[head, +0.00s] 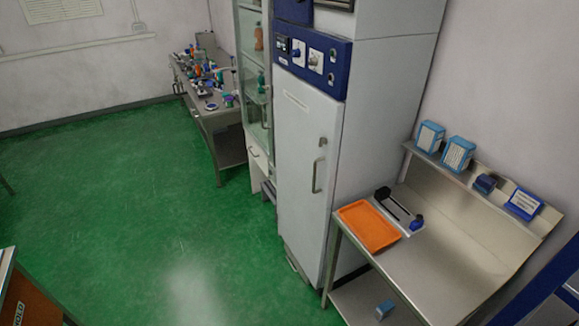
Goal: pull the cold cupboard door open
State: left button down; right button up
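The cold cupboard (379,100) is a tall white cabinet with a blue control panel (308,53) above its door. Its white door (300,150) looks shut. A metal handle (318,172) stands upright near the door's right edge. Neither of my grippers shows in the head view.
A metal bench (440,262) stands right of the cupboard, with an orange tray (370,226), a black and white device (399,210) and small blue-white boxes (458,154). A glass-fronted cabinet (255,80) and a cluttered table (222,118) are to the left. Green floor (140,210) before the door is clear.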

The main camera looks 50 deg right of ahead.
aim_at(304, 113)
jog(key=z, duration=0.05)
jog(key=i, duration=0.75)
jog(key=z, duration=1.1)
jog(key=i, duration=0.7)
jog(key=z, duration=0.8)
